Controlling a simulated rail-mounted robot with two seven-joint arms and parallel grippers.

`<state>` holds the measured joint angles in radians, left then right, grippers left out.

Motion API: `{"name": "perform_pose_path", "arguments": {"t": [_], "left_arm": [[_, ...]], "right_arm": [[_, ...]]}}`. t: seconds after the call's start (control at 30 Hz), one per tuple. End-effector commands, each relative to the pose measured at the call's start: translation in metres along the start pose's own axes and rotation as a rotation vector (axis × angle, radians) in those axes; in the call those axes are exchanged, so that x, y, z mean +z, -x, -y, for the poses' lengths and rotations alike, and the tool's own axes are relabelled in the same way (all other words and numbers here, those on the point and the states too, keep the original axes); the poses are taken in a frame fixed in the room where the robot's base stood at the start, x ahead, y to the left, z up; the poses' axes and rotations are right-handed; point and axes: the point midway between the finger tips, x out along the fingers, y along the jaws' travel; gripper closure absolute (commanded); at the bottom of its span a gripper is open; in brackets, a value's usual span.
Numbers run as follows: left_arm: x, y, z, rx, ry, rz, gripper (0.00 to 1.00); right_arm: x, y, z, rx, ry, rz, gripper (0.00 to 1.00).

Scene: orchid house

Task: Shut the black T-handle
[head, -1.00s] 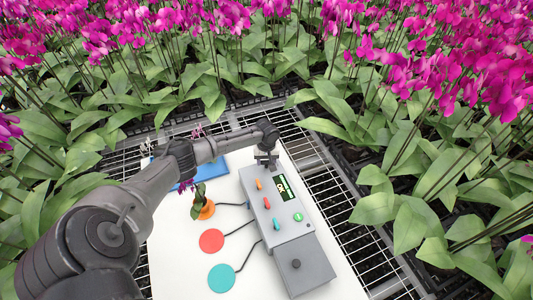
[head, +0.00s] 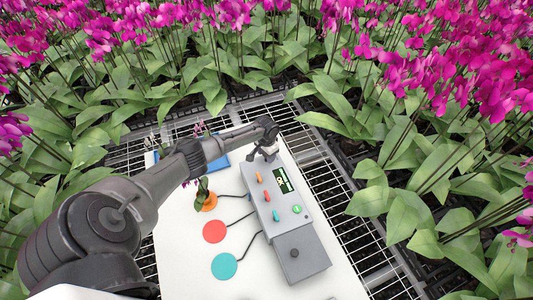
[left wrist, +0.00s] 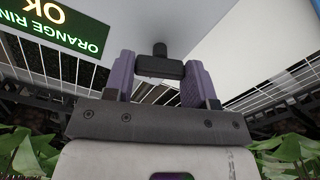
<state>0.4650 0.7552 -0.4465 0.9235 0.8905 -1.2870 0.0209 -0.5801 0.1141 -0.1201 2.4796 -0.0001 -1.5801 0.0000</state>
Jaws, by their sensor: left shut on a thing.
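The black T-handle (left wrist: 160,67) shows in the left wrist view, a dark crossbar on a short stem at the grey box. My left gripper (left wrist: 159,82) has its two purple fingers on either side of the crossbar and is shut on it. In the head view my left gripper (head: 268,157) is at the far end of the grey control box (head: 262,206), and the handle is hidden or too small to make out there. My right gripper is in neither view.
The box has orange, red and teal levers, a green button (head: 296,209) and a lit display (head: 282,180); the wrist view reads "OK" and "ORANGE RIN". Lines run to orange, coral (head: 215,231) and teal (head: 224,265) discs.

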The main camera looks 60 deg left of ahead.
Motion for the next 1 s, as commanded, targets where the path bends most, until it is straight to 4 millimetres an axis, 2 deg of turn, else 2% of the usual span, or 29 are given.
{"name": "perform_pose_path", "arguments": {"t": [0.2,0.5,1.0], "left_arm": [[-0.0002,0.0004,-0.0003,0.001,-0.17,-0.001,0.73],[-0.0003,0.0002,-0.0005,0.001,-0.332,-0.001,0.73],[-0.0004,0.0002,-0.0006,0.0,-0.407,-0.001,0.72]], "right_arm": [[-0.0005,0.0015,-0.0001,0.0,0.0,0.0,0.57],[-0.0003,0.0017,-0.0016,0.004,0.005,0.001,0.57],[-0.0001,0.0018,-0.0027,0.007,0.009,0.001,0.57]]}}
